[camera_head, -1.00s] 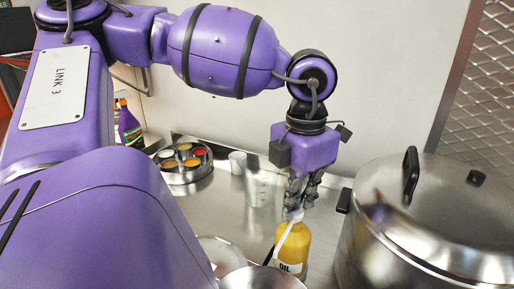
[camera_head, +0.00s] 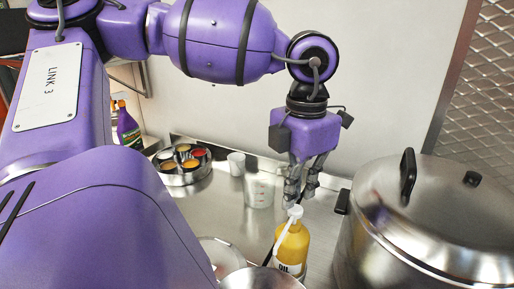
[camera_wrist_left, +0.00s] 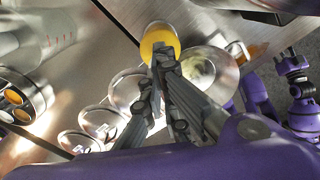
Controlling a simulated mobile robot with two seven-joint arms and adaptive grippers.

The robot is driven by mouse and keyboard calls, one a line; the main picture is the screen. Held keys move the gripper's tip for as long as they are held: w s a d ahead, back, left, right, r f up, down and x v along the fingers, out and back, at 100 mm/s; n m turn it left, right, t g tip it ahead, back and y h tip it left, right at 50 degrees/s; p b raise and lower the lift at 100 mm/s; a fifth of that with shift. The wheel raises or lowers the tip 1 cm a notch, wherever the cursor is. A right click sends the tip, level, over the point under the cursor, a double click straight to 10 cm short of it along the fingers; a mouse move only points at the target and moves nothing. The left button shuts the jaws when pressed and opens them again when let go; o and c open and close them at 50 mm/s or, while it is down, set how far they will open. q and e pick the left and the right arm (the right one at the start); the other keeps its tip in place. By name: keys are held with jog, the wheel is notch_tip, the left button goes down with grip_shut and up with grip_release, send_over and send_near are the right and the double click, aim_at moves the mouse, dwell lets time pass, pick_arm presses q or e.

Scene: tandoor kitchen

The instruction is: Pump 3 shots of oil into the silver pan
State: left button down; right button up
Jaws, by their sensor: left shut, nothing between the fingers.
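The yellow oil bottle (camera_head: 292,247) stands upright on the steel counter, its white pump head (camera_head: 295,212) on top and its spout slanting down to the left. The silver pan (camera_head: 262,281) is beside it at the bottom edge, mostly cut off. My left gripper (camera_head: 299,200) points down just above the pump head, shut and empty; I cannot tell whether it touches. In the left wrist view the fingers (camera_wrist_left: 160,57) overlap the yellow bottle (camera_wrist_left: 159,39).
A large lidded steel pot (camera_head: 425,225) stands close on the right. A clear measuring cup (camera_head: 259,190), a white cup (camera_head: 236,163) and a round spice tray (camera_head: 183,177) are behind to the left. A purple bottle (camera_head: 128,127) stands farther left.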

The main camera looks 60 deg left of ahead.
aim_at(295, 208)
pick_arm(q)
jog(key=shift+f, duration=0.1)
jog(key=shift+f, duration=1.6)
pick_arm(e)
jog(key=shift+s+f, duration=0.35)
pick_arm(q)
jog(key=shift+r, duration=1.7)
pick_arm(e)
jog(key=shift+w+a+r, duration=0.1)
jog(key=shift+w+r, duration=0.4)
jog(key=shift+w, duration=0.35)
jog(key=shift+s, duration=0.2)
